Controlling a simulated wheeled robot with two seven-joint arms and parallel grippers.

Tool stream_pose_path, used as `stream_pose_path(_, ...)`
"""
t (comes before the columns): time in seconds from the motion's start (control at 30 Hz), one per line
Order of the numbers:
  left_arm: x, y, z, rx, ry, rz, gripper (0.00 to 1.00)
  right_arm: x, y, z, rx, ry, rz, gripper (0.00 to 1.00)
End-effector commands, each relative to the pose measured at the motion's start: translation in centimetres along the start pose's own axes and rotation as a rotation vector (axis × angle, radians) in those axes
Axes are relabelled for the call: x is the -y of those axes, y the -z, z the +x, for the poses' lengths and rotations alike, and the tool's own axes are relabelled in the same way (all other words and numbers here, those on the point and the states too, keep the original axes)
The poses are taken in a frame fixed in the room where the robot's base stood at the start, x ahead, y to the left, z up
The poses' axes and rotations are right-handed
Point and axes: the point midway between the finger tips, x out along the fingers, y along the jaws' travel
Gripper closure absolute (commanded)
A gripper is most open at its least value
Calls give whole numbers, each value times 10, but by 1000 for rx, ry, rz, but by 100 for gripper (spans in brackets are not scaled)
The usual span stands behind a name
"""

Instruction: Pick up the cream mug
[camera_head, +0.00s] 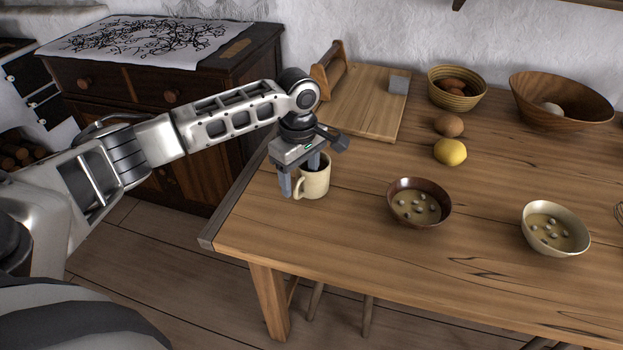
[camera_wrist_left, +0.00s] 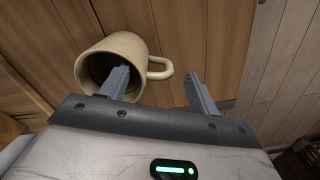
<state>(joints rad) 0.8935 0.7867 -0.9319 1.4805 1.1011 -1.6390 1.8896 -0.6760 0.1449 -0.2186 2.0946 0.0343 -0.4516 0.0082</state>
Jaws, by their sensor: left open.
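The cream mug (camera_head: 317,183) stands upright on the wooden table near its left end, with its handle (camera_head: 299,187) toward the left. My left gripper (camera_head: 299,181) is above it, pointing down with its jaws open. One finger reaches over or into the mug's mouth; the other is outside, beyond the handle. In the left wrist view the mug (camera_wrist_left: 133,45) lies at the left, and the open gripper (camera_wrist_left: 158,76) has one finger across its dark mouth and one past the handle. Whether either finger touches the mug cannot be told. My right gripper is not in view.
A brown bowl (camera_head: 398,210) stands to the right of the mug, and a cream bowl (camera_head: 538,245) farther right. A lemon (camera_head: 450,152), a brown round item (camera_head: 448,125), a basket (camera_head: 432,88) and a cutting board (camera_head: 368,108) are behind. The table's left edge (camera_head: 228,208) is close.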

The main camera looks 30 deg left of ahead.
Motion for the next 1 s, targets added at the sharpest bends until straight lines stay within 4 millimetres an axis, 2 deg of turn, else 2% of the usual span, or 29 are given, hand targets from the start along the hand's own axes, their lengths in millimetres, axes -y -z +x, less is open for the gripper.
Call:
stream_pose_path(0.3, 1, -1, 45, 1, 3, 1, 38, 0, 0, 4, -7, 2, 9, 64)
stream_pose_path(0.43, 0, 0, 52, 1, 1, 1, 38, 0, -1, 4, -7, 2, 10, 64)
stream_pose_path(0.63, 0, 0, 52, 0, 0, 1, 38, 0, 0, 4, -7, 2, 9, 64)
stream_pose_path(0.67, 0, 0, 52, 0, 0, 1, 44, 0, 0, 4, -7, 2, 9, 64)
stream_pose_path(0.83, 0, -1, 52, 1, 1, 2, 91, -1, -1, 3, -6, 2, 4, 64)
stream_pose_path(0.87, 0, -1, 52, 1, 1, 2, 97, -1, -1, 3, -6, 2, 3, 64)
stream_pose_path(1.0, 1, -1, 52, 1, 2, 2, 98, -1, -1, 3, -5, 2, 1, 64)
